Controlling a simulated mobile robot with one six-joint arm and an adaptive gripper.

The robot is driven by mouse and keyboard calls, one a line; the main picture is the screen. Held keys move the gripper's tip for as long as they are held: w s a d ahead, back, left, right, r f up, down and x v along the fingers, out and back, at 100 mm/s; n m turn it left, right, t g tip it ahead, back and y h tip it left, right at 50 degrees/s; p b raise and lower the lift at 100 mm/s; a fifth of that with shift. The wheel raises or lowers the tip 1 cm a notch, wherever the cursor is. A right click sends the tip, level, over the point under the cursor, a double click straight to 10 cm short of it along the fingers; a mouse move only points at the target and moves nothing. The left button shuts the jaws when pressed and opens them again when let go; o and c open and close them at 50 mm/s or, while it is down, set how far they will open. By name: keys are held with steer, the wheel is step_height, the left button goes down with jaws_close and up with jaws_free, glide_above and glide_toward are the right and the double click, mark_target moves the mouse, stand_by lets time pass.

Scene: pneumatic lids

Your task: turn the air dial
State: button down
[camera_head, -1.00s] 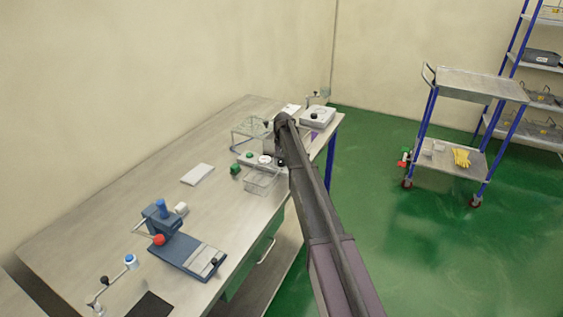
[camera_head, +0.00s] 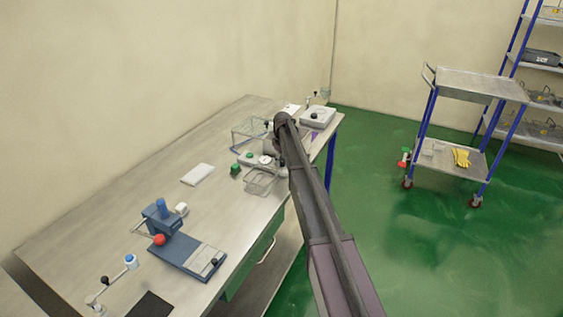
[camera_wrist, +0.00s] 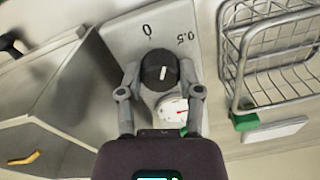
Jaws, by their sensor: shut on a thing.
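The air dial is a black round knob (camera_wrist: 158,72) with a white pointer line, set on a pale plate (camera_wrist: 128,38) in the wrist view. The plate is marked 0 and 0.5; the line points towards the marks, tilted slightly towards 0.5. My gripper (camera_wrist: 160,76) has one finger on each side of the knob and is shut on it. A white round gauge (camera_wrist: 172,110) with a red needle sits just below the knob, between the fingers. In the head view my arm's end (camera_head: 285,135) is over the unit on the bench and hides the knob.
A wire basket (camera_wrist: 270,85) and a green block (camera_wrist: 244,121) lie close to the right of my gripper in the wrist view. A blue press-like fixture (camera_head: 165,225) stands nearer on the bench (camera_head: 110,205). A trolley (camera_head: 480,84) stands apart to the right.

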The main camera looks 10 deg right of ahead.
steer(key=n, duration=0.5)
steer(key=shift+s, duration=0.15)
steer(key=shift+n, duration=0.4)
steer(key=shift+c, duration=1.3)
jaws_free()
steer(key=shift+m, duration=0.5)
